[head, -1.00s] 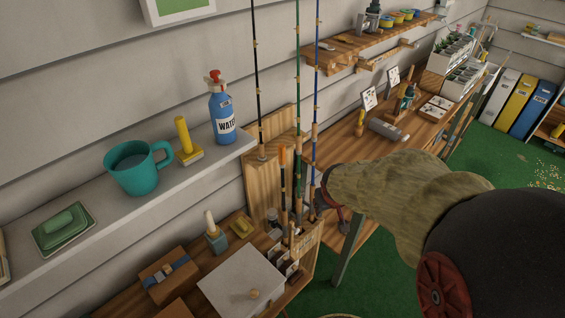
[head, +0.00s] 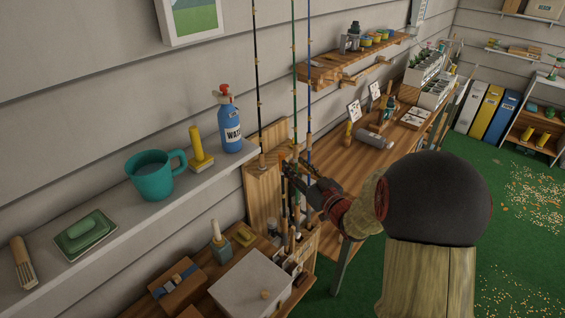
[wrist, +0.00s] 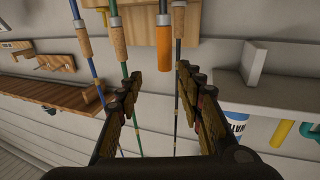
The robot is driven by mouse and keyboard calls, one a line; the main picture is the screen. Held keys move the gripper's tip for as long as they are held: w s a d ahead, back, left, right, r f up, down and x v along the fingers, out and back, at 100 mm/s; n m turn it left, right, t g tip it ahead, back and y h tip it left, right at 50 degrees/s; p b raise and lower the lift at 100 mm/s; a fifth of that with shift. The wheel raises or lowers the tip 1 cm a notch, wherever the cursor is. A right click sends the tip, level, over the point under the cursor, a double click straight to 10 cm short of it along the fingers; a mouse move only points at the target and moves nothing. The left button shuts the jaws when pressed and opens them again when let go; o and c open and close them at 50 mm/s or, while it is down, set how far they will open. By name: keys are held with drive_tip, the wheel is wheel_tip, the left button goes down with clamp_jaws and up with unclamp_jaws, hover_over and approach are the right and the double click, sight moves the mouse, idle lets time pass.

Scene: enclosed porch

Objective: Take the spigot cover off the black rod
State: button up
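The orange spigot cover (wrist: 163,48) caps the top of a short black rod (head: 284,192), with a silver band just below it. The wrist view is upside down, so the cover's free end points down there. My gripper (wrist: 159,72) is open. Its two fingers stand on either side of the cover's free end, with a gap visible on both sides.
Tall rods with cork grips stand close by: black (head: 257,85), green (head: 295,75) and blue (head: 309,85). A white-lidded box (head: 245,282) sits below.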

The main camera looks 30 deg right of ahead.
sight(283, 158)
drive_tip(key=w, duration=0.4)
drive_tip(key=w+a+b, duration=0.1)
drive_tip(key=w, duration=0.1)
drive_tip(key=shift+w+a+f, duration=0.1)
drive_tip(key=shift+w+f, duration=0.1)
drive_tip(key=shift+w, duration=0.5)
drive_tip(key=shift+r, duration=0.1)
drive_tip(key=shift+c, duration=0.3)
drive_tip(key=c, duration=0.7)
drive_tip(key=shift+c, duration=0.4)
